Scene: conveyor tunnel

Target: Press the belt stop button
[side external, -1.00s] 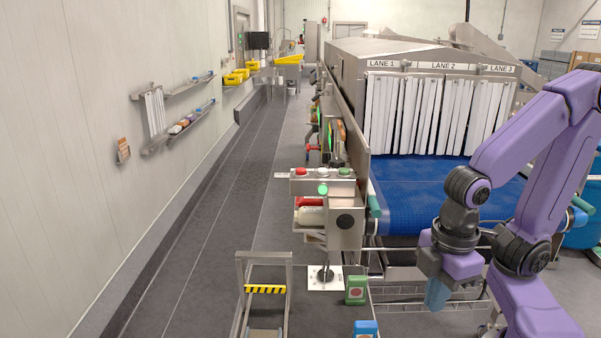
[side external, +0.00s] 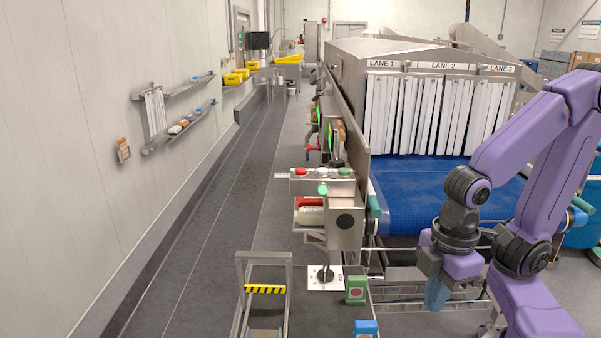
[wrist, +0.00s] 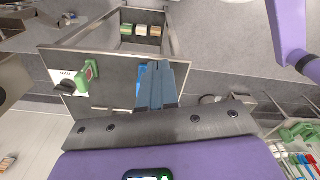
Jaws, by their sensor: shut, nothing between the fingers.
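A green button box (side external: 356,290) with a dark red face stands near the front of the side view. In the wrist view a green box with a red button (wrist: 88,74) sits beside a small white label. A blue box (side external: 365,329) stands in front of the green one, and a blue piece (wrist: 141,78) shows partly hidden behind my fingers. A control head carries a red button (side external: 301,172) and a green button (side external: 344,172). I cannot tell which red button is the belt stop. My gripper (side external: 436,296) points down, right of the green box and apart from it; its fingers (wrist: 156,86) are together and empty.
The blue conveyor belt (side external: 430,192) runs into the tunnel behind white strip curtains (side external: 425,115). A metal frame with a yellow-black bar (side external: 266,290) stands at front left. A wire rack (side external: 410,300) lies low near my gripper. The aisle floor (side external: 200,210) is open.

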